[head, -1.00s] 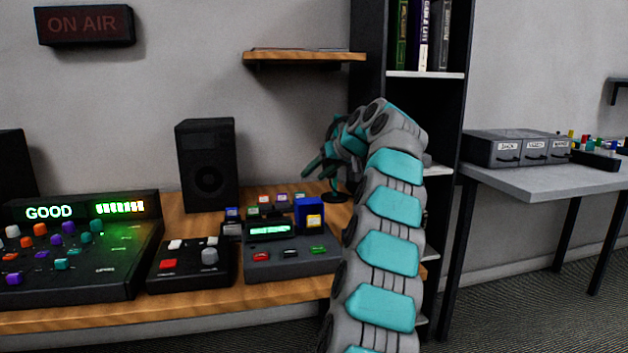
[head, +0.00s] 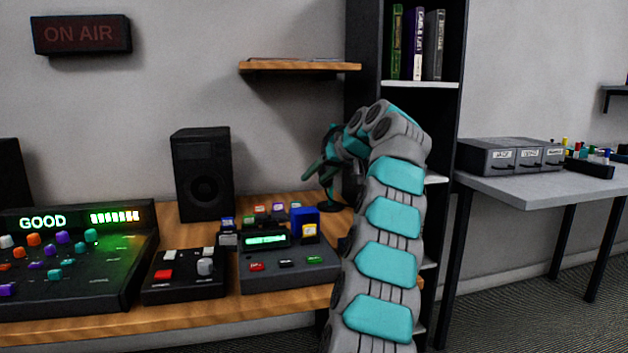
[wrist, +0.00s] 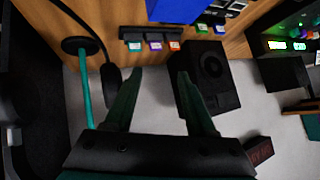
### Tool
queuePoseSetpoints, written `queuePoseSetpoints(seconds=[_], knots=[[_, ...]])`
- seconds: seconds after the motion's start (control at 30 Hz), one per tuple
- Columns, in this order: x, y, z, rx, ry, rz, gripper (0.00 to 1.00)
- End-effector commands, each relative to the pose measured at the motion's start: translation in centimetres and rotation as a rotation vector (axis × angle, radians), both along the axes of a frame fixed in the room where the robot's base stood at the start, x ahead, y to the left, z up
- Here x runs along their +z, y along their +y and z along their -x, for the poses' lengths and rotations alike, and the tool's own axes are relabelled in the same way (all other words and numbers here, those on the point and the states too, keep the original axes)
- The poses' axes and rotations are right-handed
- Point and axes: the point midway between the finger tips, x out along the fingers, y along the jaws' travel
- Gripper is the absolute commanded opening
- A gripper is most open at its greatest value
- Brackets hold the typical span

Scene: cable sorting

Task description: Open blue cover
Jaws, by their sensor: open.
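The blue cover (head: 299,216) is a boxy blue piece at the back right of a grey device (head: 288,268) on the wooden desk. A yellow-labelled piece (head: 309,230) shows at its front. In the wrist view the blue cover (wrist: 180,8) is cut off by the top edge, beyond my fingertips. My gripper (head: 312,172) is above and behind the cover in the head view, partly hidden by my own arm. In the wrist view my gripper (wrist: 159,75) has its two dark green fingers apart with nothing between them. It does not touch the cover.
A black speaker (head: 202,175) stands behind the desk devices. Coloured cartridges (wrist: 155,45) sit in a rack near the cover. A teal and black stand (wrist: 83,60) is close to my gripper's left in the wrist view. A tall dark shelf (head: 427,95) stands at right.

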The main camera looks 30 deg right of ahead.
Motion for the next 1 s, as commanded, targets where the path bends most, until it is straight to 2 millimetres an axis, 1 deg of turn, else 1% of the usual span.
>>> queuePoseSetpoints(seconds=[0.03,0.2,0.4,0.57,1.0], knots=[[0.7,-0.3,0.7,-0.002,-0.002,0.001,0.56],[2.5,-0.9,2.9,-0.003,0.0,0.001,0.56],[3.7,-1.1,4.2,-0.001,-0.001,0.002,0.56],[3.9,-1.2,4.6,0.0,0.001,0.0,0.56],[3.9,-1.1,4.5,0.0,0.001,0.0,0.56]])
